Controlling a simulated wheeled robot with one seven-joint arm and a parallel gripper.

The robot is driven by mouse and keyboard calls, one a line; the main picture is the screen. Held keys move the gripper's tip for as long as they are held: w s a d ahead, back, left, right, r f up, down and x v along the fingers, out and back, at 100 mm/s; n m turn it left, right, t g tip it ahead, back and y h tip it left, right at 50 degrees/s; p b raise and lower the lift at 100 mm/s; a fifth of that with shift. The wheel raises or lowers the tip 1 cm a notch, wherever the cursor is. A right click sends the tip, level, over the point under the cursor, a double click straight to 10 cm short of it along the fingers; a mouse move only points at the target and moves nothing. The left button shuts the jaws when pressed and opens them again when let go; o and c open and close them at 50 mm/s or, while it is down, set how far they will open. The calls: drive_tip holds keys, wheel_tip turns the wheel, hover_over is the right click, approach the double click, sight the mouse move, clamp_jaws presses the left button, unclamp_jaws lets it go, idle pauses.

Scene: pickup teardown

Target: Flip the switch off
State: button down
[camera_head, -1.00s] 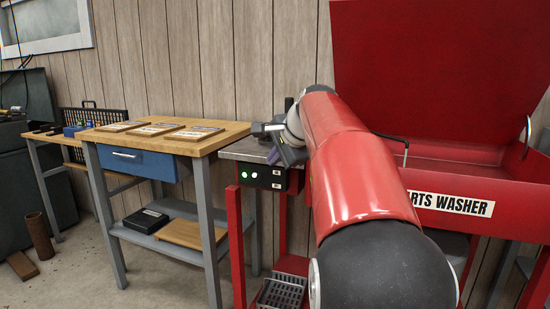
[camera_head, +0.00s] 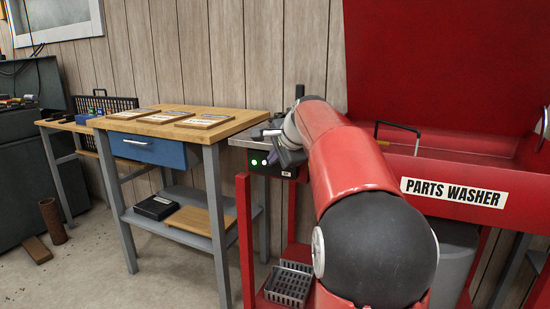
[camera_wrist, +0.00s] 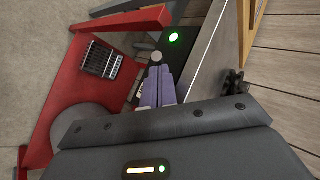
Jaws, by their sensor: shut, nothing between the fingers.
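A black control box (camera_head: 258,169) with two lit green lights sits at the left front of the red parts washer, under a grey metal top. The box also shows in the wrist view with one green light (camera_wrist: 174,38) in sight. My gripper (camera_head: 284,157) is shut and empty, in front of the box's right part and hiding some of it. In the wrist view my purple-grey fingers (camera_wrist: 157,76) are together, pointing at the box. A small round grey knob (camera_wrist: 156,56) shows at their tips. I cannot tell whether it is the switch or whether they touch.
The red parts washer (camera_head: 411,173) stands to the right with its lid raised. A wood-topped workbench (camera_head: 235,120) with a blue drawer is close on the left. A grey wire basket (camera_head: 289,283) sits low under the box. Bare floor lies in front of the workbench.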

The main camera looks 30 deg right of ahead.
drive_tip(key=shift+a+f+b, duration=0.15)
drive_tip(key=shift+f+b, duration=0.05)
drive_tip(key=shift+b, duration=0.35)
drive_tip(key=shift+s+f+t+h+b, duration=0.15)
drive_tip(key=shift+t+h+b, duration=0.25)
drive_tip(key=shift+b, duration=0.35)
drive_tip(key=f+n+t+h+b, duration=0.1)
drive_tip(key=b, duration=0.3)
drive_tip(key=a+f+n+t+h+b, duration=0.1)
drive_tip(key=b, duration=0.4)
drive_tip(key=shift+s+f+t, duration=0.1)
drive_tip(key=shift+s+t, duration=0.25)
drive_tip(key=shift+t, duration=0.05)
drive_tip(key=shift+r+p, duration=0.5)
drive_tip(key=shift+r, duration=0.25)
